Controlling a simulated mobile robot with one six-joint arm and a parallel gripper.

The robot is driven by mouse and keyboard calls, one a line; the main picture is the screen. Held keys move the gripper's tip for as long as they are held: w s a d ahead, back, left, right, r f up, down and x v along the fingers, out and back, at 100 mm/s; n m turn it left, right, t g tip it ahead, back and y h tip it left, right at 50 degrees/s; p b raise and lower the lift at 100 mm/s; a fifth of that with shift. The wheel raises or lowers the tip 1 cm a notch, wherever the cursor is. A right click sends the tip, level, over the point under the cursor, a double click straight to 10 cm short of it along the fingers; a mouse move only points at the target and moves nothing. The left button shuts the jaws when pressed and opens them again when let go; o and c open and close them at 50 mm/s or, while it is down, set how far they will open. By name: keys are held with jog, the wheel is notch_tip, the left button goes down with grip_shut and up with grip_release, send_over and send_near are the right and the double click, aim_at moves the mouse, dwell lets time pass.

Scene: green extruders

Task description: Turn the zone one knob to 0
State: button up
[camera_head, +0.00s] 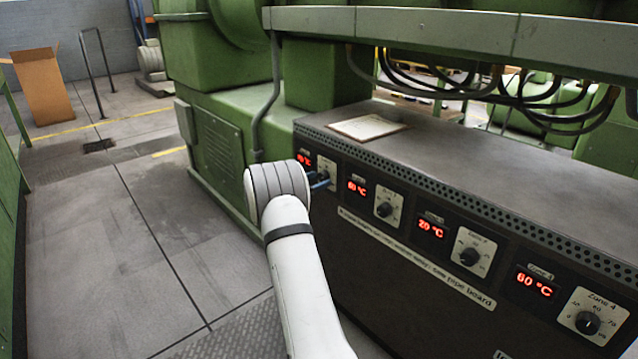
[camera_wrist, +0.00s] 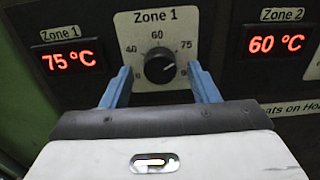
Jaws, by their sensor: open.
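The zone one knob (camera_wrist: 159,67) is round and black, on a white plate marked "Zone 1" (camera_wrist: 155,28) in the wrist view. The plate shows 40, 60 and 75 around it. The zone one display (camera_wrist: 69,60) to its left reads 75 °C in red. My gripper (camera_wrist: 158,74) is open, with one blue finger on each side of the knob and a gap to each. In the head view, my gripper (camera_head: 320,181) is at the zone one plate (camera_head: 327,166) and hides the knob. I cannot tell the fingers' exact depth to the knob.
The zone two display (camera_wrist: 274,44) reads 60 °C. Further right along the dark console (camera_head: 500,180) are the zone three knob (camera_head: 470,256) and the zone four knob (camera_head: 588,322). A paper sheet (camera_head: 367,127) lies on top. Open floor (camera_head: 110,230) is on the left.

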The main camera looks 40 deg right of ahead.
jog(key=shift+d, duration=0.25)
